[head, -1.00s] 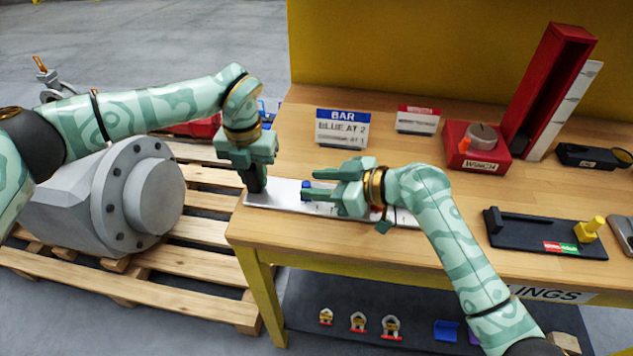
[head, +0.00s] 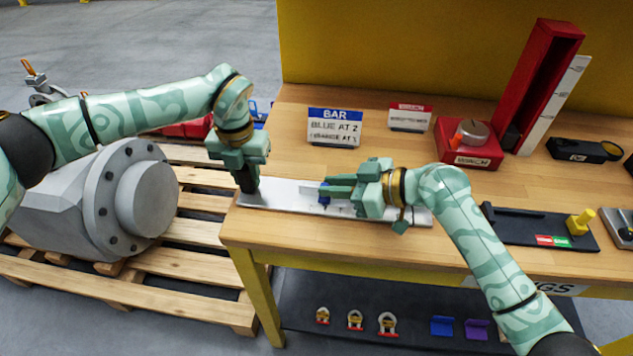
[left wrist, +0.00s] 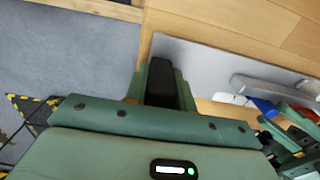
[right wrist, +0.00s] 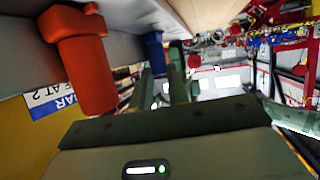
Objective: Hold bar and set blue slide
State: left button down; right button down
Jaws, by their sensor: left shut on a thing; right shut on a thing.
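The silver bar (head: 285,201) lies along the bench's front left edge. My left gripper (head: 247,186) is shut on the black block at its left end; the left wrist view shows this block (left wrist: 161,82) between the fingers. The blue slide (head: 324,195) stands on the bar at my right gripper's fingertips (head: 329,189). My right gripper is shut on it. The right wrist view shows the blue slide (right wrist: 153,48) by the fingertips and a larger orange slide (right wrist: 82,62) beside them. The orange slide is hidden behind my right gripper in the head view.
A blue-headed sign (head: 334,127) behind the bar reads "BAR", "BLUE AT 2", with an orange line below.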

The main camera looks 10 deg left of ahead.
pick_arm(q)
jog(key=shift+s+a+f, duration=0.1)
jog(key=shift+f, duration=0.1)
pick_arm(e)
jog(key=shift+w+d, duration=0.1)
jog(key=shift+d, duration=0.2)
jog(key=c, duration=1.3)
grip_release()
jog(key=shift+c, duration=0.2)
jog(key=v, duration=1.2)
pick_arm(q)
jog(key=c, duration=1.5)
grip_release()
jog(key=o, duration=0.4)
jog(key=shift+w, duration=0.2)
pick_arm(e)
jog(key=shift+f, duration=0.1)
pick_arm(q)
jog(key=shift+r, duration=0.1)
